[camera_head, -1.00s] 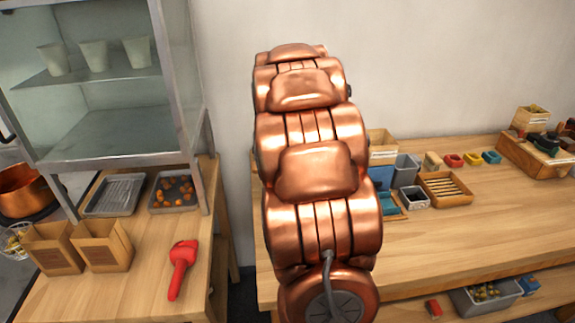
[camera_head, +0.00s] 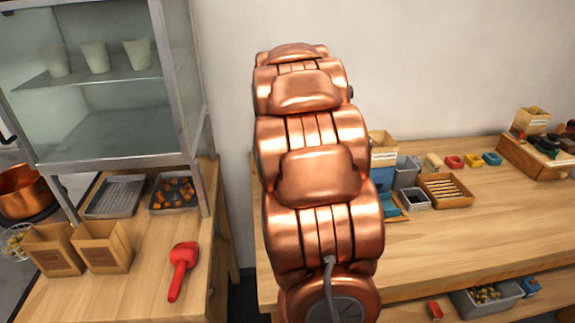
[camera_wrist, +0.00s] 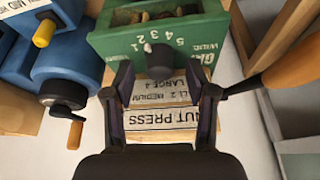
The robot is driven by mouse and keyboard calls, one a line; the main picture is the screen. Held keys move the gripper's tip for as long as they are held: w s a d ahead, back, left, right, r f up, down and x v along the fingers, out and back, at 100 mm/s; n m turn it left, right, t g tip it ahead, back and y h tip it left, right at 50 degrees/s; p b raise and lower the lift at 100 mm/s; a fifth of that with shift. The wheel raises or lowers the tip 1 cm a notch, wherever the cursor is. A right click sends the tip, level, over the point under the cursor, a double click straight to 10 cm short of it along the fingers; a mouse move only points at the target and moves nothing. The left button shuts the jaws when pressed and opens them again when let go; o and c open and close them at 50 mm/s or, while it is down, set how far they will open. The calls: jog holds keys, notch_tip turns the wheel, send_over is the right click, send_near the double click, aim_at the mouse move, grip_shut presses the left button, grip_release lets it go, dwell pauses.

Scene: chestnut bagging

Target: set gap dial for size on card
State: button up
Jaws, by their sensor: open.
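In the wrist view a green box (camera_wrist: 110,42) carries a white scale with the digits 1 to 5, seen upside down. A dark dial knob (camera_wrist: 158,58) sits below the digits. My gripper (camera_wrist: 167,82) is open, its two dark fingers on either side of the knob and apart from it. My gripper is hidden behind my copper arm in the head view.
A blue machine (camera_wrist: 62,58) with a yellow knob (camera_wrist: 43,33) and a crank handle (camera_wrist: 75,134) stands left. A wooden-handled tool (camera_wrist: 290,62) reaches in from the right. In the head view the right bench (camera_head: 440,240) has free room in front.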

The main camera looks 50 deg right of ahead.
jog(key=v, duration=1.1)
jog(key=shift+a, duration=0.2)
